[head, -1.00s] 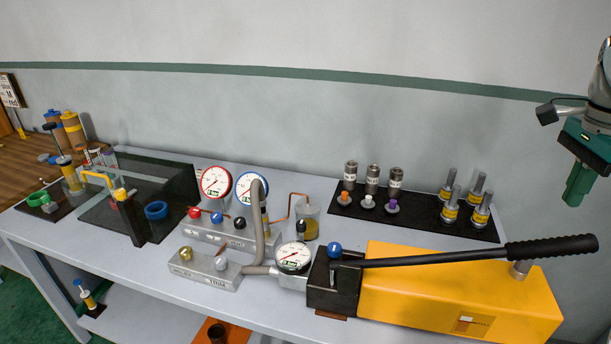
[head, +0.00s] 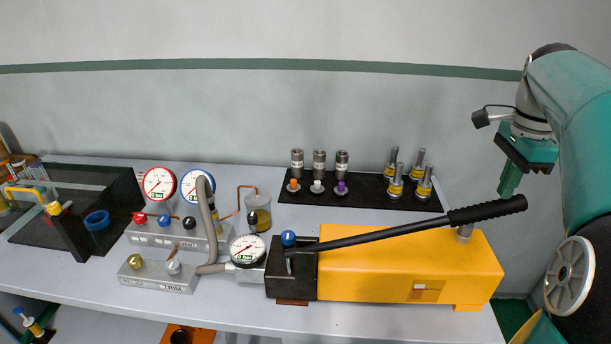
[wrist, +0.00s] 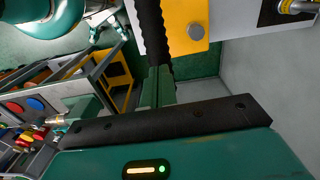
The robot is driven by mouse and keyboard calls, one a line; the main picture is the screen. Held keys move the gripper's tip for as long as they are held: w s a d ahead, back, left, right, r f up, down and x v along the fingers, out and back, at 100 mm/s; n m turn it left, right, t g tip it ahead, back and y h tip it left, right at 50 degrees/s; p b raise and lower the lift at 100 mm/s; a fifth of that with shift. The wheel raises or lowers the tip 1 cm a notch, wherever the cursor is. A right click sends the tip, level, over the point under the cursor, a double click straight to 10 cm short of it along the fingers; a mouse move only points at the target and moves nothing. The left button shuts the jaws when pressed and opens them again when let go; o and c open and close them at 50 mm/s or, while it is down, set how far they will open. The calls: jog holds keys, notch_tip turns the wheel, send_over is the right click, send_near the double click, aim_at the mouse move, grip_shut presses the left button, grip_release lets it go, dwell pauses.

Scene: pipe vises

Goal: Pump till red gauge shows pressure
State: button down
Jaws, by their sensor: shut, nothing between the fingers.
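The red-rimmed gauge (head: 159,184) stands at the left of the bench next to a blue-rimmed gauge (head: 198,185). The yellow hand pump (head: 380,275) sits at the front right, with a black gauge (head: 248,250) at its left end. Its black lever ends in a ribbed grip (head: 487,210) and slants slightly up to the right. My gripper (head: 508,182) is shut and empty, pointing down near the grip's right end; I cannot tell whether they touch. In the wrist view the grip (wrist: 152,35) shows right at my green fingers (wrist: 158,86).
A manifold with red (head: 139,218), blue and black knobs stands below the gauges. A black mat (head: 365,190) with fittings and several yellow-banded plugs lies behind the pump. A clear jar (head: 258,212) stands mid-bench. The wall is close behind.

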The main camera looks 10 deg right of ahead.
aim_at(504, 209)
jog(key=shift+f, duration=0.3)
jog(key=shift+f, duration=0.1)
jog(key=shift+s+d+f, duration=0.1)
jog(key=shift+d+f, duration=0.15)
jog(key=shift+f, duration=0.65)
jog(key=shift+s+d+f, duration=0.1)
jog(key=shift+d+f, duration=0.15)
jog(key=shift+f, duration=0.6)
jog(key=shift+s+d+f, duration=0.1)
jog(key=shift+d+f, duration=0.15)
jog(key=shift+f, duration=0.65)
jog(key=shift+s+d+f, duration=0.1)
jog(key=shift+d+f, duration=0.15)
jog(key=shift+f, duration=0.9)
jog(key=shift+d+f, duration=0.25)
jog(key=shift+f, duration=0.85)
jog(key=shift+f, duration=0.1)
jog(key=shift+s+d+f, duration=0.1)
jog(key=shift+f, duration=1.05)
jog(key=shift+s+d+f, duration=0.1)
jog(key=shift+f, duration=1.05)
